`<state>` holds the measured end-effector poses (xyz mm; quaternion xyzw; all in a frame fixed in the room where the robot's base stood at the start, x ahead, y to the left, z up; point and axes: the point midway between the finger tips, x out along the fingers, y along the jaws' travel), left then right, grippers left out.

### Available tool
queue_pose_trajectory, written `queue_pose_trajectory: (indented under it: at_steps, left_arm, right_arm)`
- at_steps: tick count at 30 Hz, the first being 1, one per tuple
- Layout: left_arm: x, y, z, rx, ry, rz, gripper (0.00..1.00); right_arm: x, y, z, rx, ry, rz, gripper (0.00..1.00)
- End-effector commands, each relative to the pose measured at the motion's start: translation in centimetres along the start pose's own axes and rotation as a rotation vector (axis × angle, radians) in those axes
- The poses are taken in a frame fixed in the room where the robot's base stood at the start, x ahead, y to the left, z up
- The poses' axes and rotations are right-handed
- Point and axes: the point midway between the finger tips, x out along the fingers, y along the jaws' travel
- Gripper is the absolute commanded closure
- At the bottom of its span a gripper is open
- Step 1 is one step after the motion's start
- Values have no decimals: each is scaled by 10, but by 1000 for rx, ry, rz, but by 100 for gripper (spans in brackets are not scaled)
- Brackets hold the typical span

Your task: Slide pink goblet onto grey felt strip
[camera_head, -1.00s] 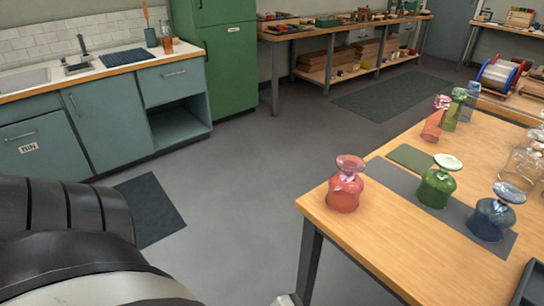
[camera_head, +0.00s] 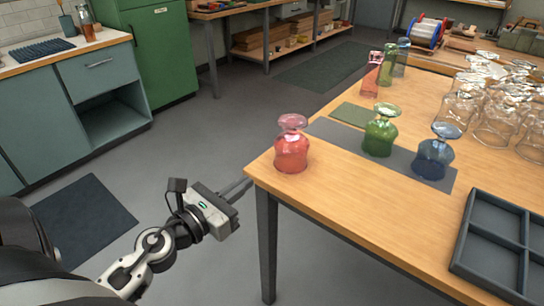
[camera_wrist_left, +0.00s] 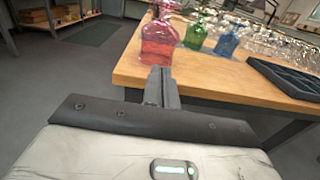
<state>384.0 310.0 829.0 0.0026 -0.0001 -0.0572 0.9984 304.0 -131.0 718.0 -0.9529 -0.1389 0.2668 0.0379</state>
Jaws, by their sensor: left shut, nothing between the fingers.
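The pink goblet (camera_head: 291,150) stands upside down, foot up, on bare wood near the table's left corner, just left of the grey felt strip (camera_head: 404,159). A green goblet (camera_head: 380,135) and a blue goblet (camera_head: 433,158) stand upside down on the strip. My left gripper (camera_head: 244,187) is shut and empty beside the table's left corner, short of the pink goblet and apart from it. In the left wrist view the shut fingers (camera_wrist_left: 161,88) point at the pink goblet (camera_wrist_left: 158,42). My right gripper is not in view.
A grey compartment tray (camera_head: 495,240) lies at the front right of the table (camera_head: 365,205). Many clear glasses (camera_head: 495,120) stand at the right. A green mat (camera_head: 355,114) and tall coloured vessels (camera_head: 386,70) are behind the strip.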

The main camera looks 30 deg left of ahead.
Motion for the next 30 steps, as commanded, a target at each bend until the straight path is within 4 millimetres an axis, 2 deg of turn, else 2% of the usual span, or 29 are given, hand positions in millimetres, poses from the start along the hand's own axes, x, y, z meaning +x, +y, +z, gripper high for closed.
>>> queue_pose_trajectory:
  at_steps: [1,6,12,18,30]
  left_arm:
    - [13,0,8,1,-4,-2,100]
    - [50,0,6,-2,-4,1,100]
    - [82,0,3,-5,-2,0,100]
    - [97,0,1,-5,0,0,100]
    - [100,-1,0,-5,-1,-1,100]
  right_arm:
    - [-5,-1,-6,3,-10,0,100]
    - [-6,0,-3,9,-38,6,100]
    - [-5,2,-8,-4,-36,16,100]
    - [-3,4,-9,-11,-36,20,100]
    - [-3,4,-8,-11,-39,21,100]
